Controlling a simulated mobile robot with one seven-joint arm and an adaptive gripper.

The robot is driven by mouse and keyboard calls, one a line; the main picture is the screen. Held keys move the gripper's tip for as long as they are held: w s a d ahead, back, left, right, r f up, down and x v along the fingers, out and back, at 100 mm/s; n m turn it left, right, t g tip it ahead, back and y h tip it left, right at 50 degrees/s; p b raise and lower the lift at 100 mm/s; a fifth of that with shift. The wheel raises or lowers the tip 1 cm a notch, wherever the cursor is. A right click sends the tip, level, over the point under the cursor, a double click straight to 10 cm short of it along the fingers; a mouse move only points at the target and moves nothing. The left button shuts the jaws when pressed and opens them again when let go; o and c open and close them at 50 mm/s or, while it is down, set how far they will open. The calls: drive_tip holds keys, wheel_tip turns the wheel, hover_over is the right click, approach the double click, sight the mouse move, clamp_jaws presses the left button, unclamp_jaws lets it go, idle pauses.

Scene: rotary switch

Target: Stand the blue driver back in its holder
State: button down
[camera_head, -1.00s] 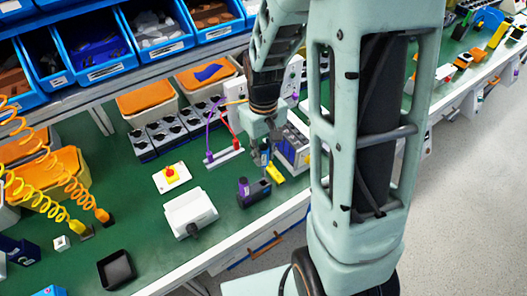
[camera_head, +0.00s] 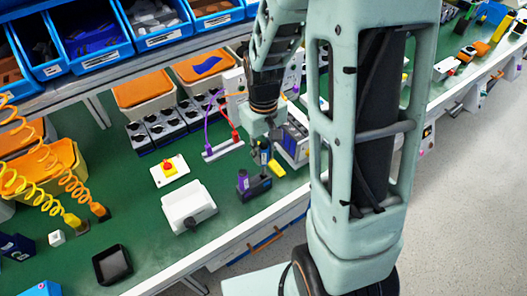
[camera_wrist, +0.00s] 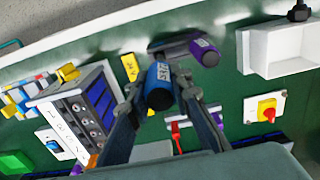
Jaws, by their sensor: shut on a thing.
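The blue driver (camera_wrist: 158,88) is between the two fingers of my gripper (camera_wrist: 165,98), which is shut on it. The blue driver is hard to make out there.

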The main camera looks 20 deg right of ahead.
sight(263, 145)
drive_tip(key=shift+f, duration=0.15)
idle(0.4)
drive_tip(key=shift+f+b, duration=2.95)
drive_tip(key=shift+f, duration=0.45)
drive_tip(key=c, duration=1.7)
unclamp_jaws()
drive_tip(key=shift+o, duration=0.2)
drive_tip(key=shift+r, duration=0.1)
wheel_tip(263, 145, up, 12)
drive_tip(key=shift+f, duration=0.1)
